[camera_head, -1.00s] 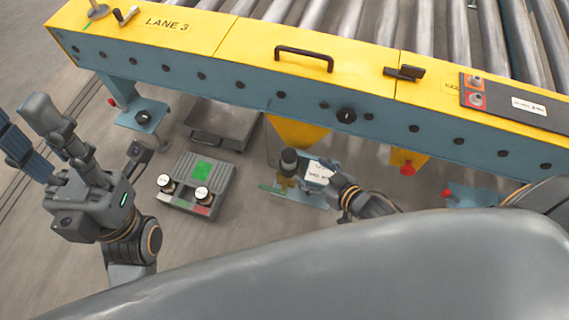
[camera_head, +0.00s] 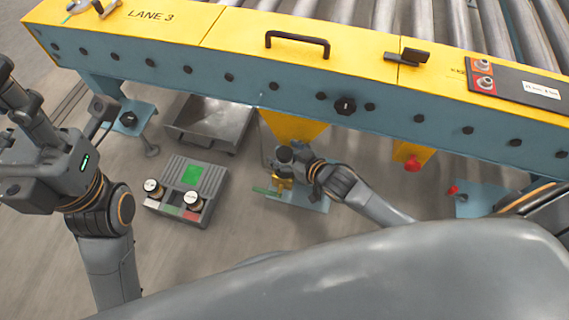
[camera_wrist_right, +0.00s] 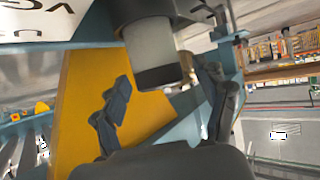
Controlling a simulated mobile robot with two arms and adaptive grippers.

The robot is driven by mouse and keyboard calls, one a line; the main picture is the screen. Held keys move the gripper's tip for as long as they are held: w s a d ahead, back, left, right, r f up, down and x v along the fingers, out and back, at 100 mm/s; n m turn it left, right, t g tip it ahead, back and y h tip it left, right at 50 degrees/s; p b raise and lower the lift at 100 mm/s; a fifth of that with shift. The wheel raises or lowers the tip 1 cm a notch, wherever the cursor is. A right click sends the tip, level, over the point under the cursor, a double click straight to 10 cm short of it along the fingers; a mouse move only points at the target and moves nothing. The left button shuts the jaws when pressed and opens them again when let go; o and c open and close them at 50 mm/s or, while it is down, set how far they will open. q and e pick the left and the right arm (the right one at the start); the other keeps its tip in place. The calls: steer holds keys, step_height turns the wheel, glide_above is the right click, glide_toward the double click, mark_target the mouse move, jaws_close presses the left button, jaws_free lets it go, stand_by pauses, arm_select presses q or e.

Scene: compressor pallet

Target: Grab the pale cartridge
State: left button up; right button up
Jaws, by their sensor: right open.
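The cartridge shows in the right wrist view as a cylinder with a pale grey body (camera_wrist_right: 150,46) between a dark upper part and a dark lower band. In the head view only a dark end (camera_head: 284,155) shows, above a brass-coloured fitting; the pale part is hidden there. My right gripper (camera_head: 300,160) is at the cartridge. In the wrist view its dark fingers (camera_wrist_right: 165,105) are spread apart, and the cartridge is just beyond them, roughly between them; contact is not visible. My left gripper (camera_head: 62,112) is at the left edge, fingers apart and empty, away from the cartridge.
The conveyor's yellow and blue side beam (camera_head: 240,85) runs above, with a yellow bracket (camera_head: 293,126) behind the cartridge. A red knob (camera_head: 412,164) is to the right.

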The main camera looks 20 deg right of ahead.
steer(key=shift+w+a+f, duration=0.1)
steer(key=shift+w, duration=0.05)
steer(key=c, duration=1.3)
steer(key=shift+o, duration=0.2)
